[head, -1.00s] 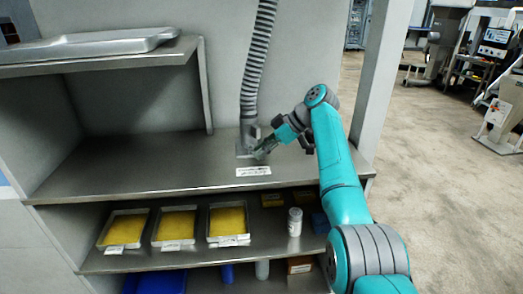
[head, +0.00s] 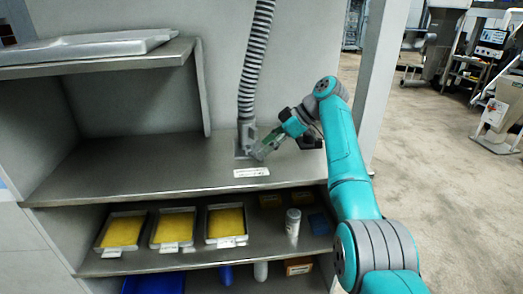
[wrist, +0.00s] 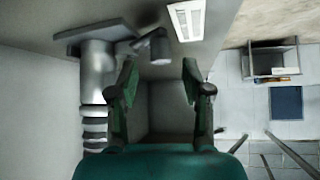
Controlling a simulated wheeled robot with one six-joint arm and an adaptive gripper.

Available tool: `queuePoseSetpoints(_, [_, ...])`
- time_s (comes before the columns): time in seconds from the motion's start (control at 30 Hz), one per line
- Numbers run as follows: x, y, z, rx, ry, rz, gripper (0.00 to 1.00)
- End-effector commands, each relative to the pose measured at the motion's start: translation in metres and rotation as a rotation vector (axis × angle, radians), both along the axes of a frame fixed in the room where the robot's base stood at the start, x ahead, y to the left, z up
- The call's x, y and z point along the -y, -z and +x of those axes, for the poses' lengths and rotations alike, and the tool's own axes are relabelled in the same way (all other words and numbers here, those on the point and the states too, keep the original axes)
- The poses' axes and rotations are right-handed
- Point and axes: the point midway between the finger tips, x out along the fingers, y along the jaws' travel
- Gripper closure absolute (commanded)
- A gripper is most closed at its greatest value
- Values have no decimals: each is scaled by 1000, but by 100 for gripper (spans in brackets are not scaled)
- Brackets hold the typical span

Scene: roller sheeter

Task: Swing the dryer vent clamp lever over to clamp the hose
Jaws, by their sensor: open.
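The grey ribbed hose (head: 256,60) comes down to a grey vent collar (head: 246,132) on a plate on the shelf. In the wrist view the hose (wrist: 95,125) and collar (wrist: 98,65) are at the left. The clamp lever (wrist: 159,46) is a short grey arm with a cylindrical end, sticking out sideways from the collar. My gripper (head: 260,154) is open and empty, just right of the collar. In the wrist view my gripper's fingers (wrist: 158,76) are spread, with the lever end beyond the gap. I see no contact. In the head view the fingers partly hide the lever.
A white label (head: 252,172) lies on the shelf (head: 130,180) in front of the collar. The shelf is clear to the left. Trays of yellow material (head: 174,228) and a white jar (head: 293,222) stand on the shelf below. A grey post (head: 375,90) rises at the right.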

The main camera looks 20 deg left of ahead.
Motion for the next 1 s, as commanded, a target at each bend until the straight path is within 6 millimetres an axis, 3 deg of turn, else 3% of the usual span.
queuePoseSetpoints(0.2, [32,-32,6,1,2,0,51])
queuePoseSetpoints(0.4, [52,-51,9,-1,1,0,51])
queuePoseSetpoints(1.0, [59,-59,10,-1,-1,0,51])
